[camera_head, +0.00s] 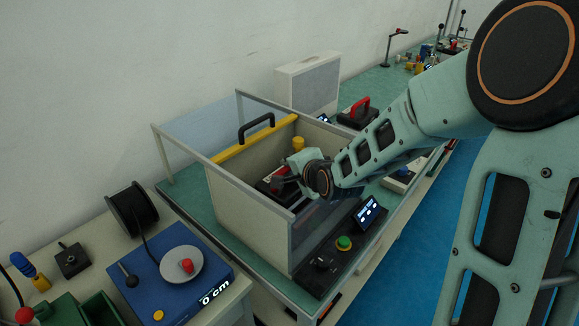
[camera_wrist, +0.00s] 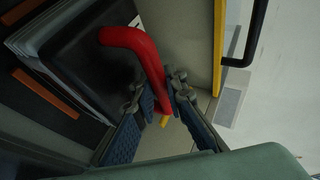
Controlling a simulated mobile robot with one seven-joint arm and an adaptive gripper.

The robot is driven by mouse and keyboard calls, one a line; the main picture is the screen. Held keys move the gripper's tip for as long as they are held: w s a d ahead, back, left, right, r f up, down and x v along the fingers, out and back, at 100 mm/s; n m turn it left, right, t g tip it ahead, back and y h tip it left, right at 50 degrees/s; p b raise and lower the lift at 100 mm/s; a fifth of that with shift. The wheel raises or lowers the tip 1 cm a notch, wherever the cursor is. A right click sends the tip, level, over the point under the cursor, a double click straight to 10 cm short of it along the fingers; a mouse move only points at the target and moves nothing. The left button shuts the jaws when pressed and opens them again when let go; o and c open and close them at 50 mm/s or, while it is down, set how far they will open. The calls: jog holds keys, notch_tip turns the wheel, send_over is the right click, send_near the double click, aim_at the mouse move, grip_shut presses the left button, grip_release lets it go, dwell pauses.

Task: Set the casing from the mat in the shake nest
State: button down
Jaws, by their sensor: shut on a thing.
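The casing is a dark box (camera_wrist: 75,55) with a red bar handle (camera_wrist: 133,38) in the wrist view. My gripper (camera_wrist: 158,92) is shut on that red handle, one finger on each side of it. In the head view my gripper (camera_head: 289,179) reaches down into an open-topped enclosure (camera_head: 240,212). The dark casing (camera_head: 268,189) is there below it, partly hidden by my gripper and the front wall. I cannot tell whether the casing rests on the floor or hangs clear. I cannot make out the mat or the shake nest for certain.
A yellow bar (camera_head: 240,144) with a black handle (camera_head: 256,126) crosses the enclosure's top. A control panel with a green button (camera_head: 344,243) stands in front. Another black box with a red handle (camera_head: 357,113) sits behind. A blue device (camera_head: 175,278) is at left.

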jog(key=c, duration=1.9)
grip_release()
jog(key=shift+f, duration=0.15)
jog(key=v, duration=0.6)
jog(key=shift+v, duration=0.8)
